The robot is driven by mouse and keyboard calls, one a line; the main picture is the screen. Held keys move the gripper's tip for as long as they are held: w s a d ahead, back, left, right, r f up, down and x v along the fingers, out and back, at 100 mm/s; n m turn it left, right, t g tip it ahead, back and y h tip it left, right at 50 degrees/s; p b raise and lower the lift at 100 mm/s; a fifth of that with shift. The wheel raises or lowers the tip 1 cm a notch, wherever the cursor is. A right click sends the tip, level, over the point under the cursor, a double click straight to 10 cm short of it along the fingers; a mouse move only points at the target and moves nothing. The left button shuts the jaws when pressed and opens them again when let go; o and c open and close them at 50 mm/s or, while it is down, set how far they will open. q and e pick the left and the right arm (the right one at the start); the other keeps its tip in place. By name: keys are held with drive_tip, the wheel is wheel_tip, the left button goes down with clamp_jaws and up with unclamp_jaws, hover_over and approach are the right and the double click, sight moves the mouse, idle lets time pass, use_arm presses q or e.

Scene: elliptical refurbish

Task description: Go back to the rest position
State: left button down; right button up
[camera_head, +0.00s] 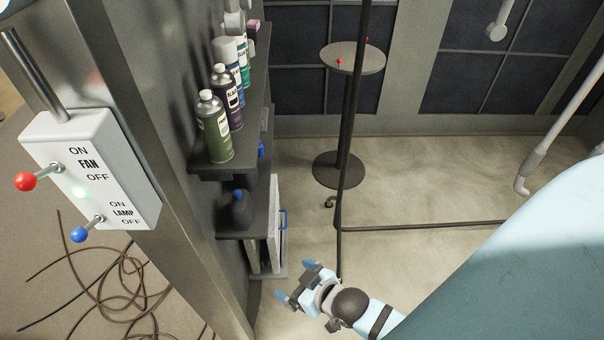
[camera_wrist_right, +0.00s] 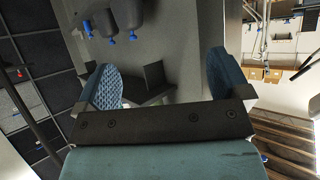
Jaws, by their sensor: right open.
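My right gripper (camera_head: 298,283) is low in the head view, its arm coming in from the lower right. Its two blue fingertips are apart with nothing between them. In the right wrist view the two fingers of the right gripper (camera_wrist_right: 165,88) stand wide apart, with a grey wall and a dark shelf piece beyond them. The gripper is below and to the right of the shelf unit, apart from it. My left gripper is not in either view.
A wall shelf (camera_head: 212,165) holds several spray cans and bottles. A switch box (camera_head: 95,165) with red and blue levers is at left. A round table (camera_head: 352,60) and a dark pole frame (camera_head: 420,226) stand beyond. Cables (camera_head: 110,275) lie at lower left.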

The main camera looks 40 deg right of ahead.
drive_tip(key=s+f, duration=0.2)
drive_tip(key=s, duration=0.1)
drive_tip(key=shift+g, duration=0.3)
drive_tip(key=shift+d+r+p, duration=0.1)
drive_tip(key=shift+r+p, duration=0.85)
drive_tip(key=shift+p, duration=0.1)
